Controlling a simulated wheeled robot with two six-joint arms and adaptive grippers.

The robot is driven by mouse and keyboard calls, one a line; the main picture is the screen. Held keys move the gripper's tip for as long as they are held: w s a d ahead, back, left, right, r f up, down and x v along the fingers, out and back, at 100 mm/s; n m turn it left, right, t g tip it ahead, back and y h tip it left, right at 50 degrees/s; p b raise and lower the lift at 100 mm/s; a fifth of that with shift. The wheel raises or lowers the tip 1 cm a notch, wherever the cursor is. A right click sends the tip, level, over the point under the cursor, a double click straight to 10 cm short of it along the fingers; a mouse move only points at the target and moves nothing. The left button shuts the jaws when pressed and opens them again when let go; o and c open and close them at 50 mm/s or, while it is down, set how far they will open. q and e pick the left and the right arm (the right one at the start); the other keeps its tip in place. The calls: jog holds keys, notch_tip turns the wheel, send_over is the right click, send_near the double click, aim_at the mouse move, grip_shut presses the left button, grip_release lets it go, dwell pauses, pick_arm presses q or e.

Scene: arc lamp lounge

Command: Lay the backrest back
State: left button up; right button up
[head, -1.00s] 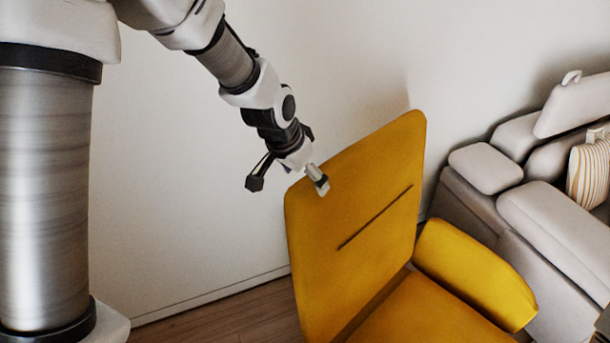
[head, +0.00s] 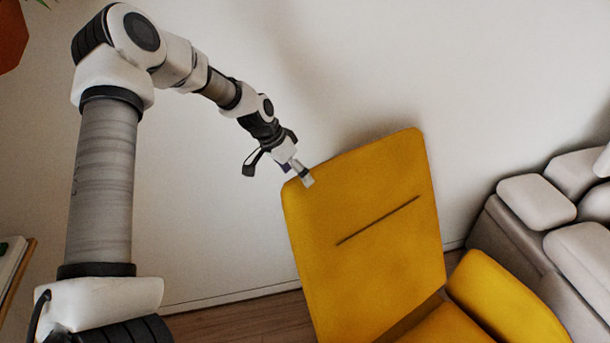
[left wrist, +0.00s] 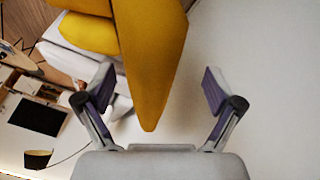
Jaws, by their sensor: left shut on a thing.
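The yellow backrest (head: 370,245) of a chair rises in the middle of the head view, with a dark slit across it. Its seat (head: 450,325) and one yellow armrest (head: 505,300) show at the lower right. My left gripper (head: 304,179) is at the backrest's upper left corner, shut on it. In the left wrist view the yellow corner (left wrist: 150,75) reaches in between the two fingers of the left gripper (left wrist: 158,90). The chair's lower parts are cut off in the head view. My right gripper is not in view.
A pale wall (head: 350,60) stands behind the chair. A grey sofa (head: 540,205) with cushions stands to the right, close to the armrest. Wooden floor (head: 250,325) shows at the lower left of the chair.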

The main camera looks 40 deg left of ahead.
pick_arm(q)
jog(key=shift+s+d, duration=0.15)
jog(key=shift+d, duration=0.1)
jog(key=o, duration=1.3)
jog(key=shift+o, duration=0.2)
jog(key=shift+r, duration=0.15)
jog(key=v, duration=1.1)
jog(key=shift+a+r, duration=0.15)
jog(key=shift+r, duration=0.15)
jog(key=shift+s, duration=0.1)
